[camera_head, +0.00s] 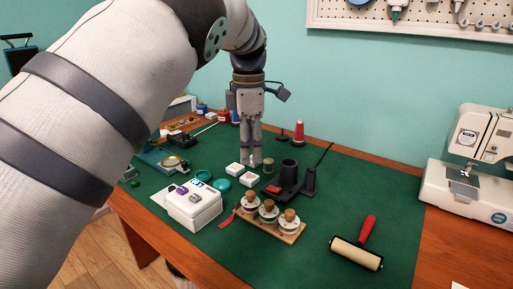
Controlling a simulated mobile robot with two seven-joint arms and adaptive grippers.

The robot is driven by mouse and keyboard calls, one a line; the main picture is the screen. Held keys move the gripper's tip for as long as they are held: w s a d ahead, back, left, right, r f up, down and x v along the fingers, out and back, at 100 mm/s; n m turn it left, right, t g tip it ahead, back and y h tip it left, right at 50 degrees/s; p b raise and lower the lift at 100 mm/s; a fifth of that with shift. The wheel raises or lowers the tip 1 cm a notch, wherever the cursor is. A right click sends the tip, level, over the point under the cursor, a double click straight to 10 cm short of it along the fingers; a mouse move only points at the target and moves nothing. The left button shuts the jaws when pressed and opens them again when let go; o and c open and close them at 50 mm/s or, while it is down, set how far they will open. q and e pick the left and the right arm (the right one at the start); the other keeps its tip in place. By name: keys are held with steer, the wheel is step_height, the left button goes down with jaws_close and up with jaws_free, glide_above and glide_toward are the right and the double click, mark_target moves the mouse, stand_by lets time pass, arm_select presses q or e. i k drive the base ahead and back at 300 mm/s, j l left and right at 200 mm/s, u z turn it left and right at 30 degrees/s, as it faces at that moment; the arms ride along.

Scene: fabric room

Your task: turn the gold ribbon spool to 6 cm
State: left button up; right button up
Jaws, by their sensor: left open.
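A wooden stand (275,231) holds three white spools with wooden knobs in a slanting row: a left one (250,205), a middle one (268,212) and a right one (288,224). A strip of red ribbon (227,221) sticks out at the stand's left end. I cannot tell which spool carries gold ribbon, and no length marks are readable. My left gripper (252,163) points down behind the stand, apart from it, and is open with nothing seen between its fingers. My right gripper is out of view.
A small olive-gold reel (268,165) and white boxes (243,174) stand close to the left gripper. A black device (290,180) stands behind the stand. A white case (190,207) is left of it, a red-handled roller (356,253) right. A sewing machine (470,190) is far right.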

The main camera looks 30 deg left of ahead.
mark_target(290, 222)
steer(key=k, duration=1)
